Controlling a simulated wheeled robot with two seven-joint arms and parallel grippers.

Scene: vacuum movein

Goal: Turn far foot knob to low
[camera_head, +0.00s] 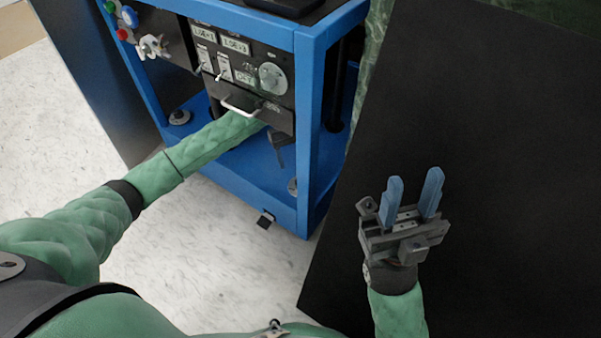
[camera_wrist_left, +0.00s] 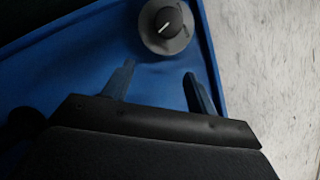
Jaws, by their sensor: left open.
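A dark round foot knob with a white pointer line and grey skirt (camera_wrist_left: 166,26) sits in a corner of the blue base in the left wrist view. I cannot tell for sure which foot knob this is. In the head view one foot knob (camera_head: 180,117) is at the left of the blue base and another (camera_head: 293,187) is at its right front corner. My left gripper (camera_wrist_left: 160,68) is open and empty, with its fingertips just short of the knob, apart from it. In the head view it is mostly hidden under the panel. My right gripper (camera_head: 414,178) is open and empty.
The blue frame (camera_head: 312,120) has upright posts around my left arm. Above the arm is a black panel with switches, a large dial (camera_head: 272,79) and a white handle (camera_head: 240,107). A large black surface (camera_head: 500,150) lies at right. The pale floor (camera_head: 200,255) is clear.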

